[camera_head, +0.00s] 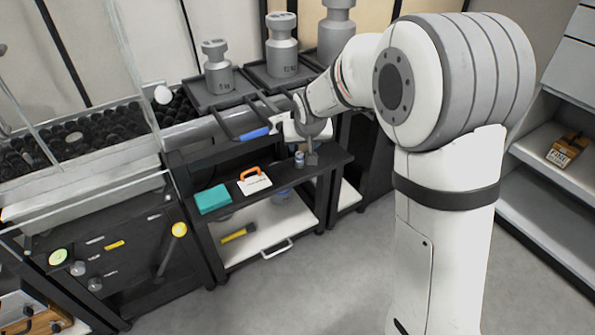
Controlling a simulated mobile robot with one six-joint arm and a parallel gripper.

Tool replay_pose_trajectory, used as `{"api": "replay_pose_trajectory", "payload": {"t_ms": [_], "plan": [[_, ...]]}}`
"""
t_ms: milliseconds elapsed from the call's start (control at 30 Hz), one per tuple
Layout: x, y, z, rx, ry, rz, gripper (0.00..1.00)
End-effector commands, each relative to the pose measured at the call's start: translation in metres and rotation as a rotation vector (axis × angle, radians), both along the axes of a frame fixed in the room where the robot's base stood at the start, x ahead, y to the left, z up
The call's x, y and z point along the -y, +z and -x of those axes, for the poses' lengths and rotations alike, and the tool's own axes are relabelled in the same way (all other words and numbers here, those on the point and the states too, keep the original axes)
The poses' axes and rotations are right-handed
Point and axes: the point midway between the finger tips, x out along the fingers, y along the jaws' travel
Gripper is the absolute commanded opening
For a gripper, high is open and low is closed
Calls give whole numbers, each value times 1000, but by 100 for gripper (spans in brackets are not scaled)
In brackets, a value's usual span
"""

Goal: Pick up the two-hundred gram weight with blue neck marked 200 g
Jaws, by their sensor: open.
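A small metal weight with a blue neck (299,159) stands upright on the top shelf of the black cart, near its right end. Its marking is too small to read. Just right of it is a small dark grey shape (312,158), perhaps another weight. My gripper (291,130) is above and close to the blue-necked weight, under my bent wrist. It is open, with nothing seen held in it. Its fingertips are small and partly hidden, so I cannot tell the exact gap to the weight.
The black cart (330,158) also bears an orange-handled white item (254,182) and a teal cloth or box (213,199). Large grey weights (219,72) stand on dark trays behind. A blue-handled item (254,133) lies near the cart's back. Grey floor in front is clear.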

Motion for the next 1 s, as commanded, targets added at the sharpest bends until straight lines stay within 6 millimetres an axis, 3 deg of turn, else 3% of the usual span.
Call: {"api": "replay_pose_trajectory", "payload": {"t_ms": [600, 867, 1000], "plan": [[-13, -65, -37, -1, 2, 0, 48], [-14, -66, -39, 0, 3, -1, 48], [-14, -66, -39, -1, 3, -1, 36]]}}
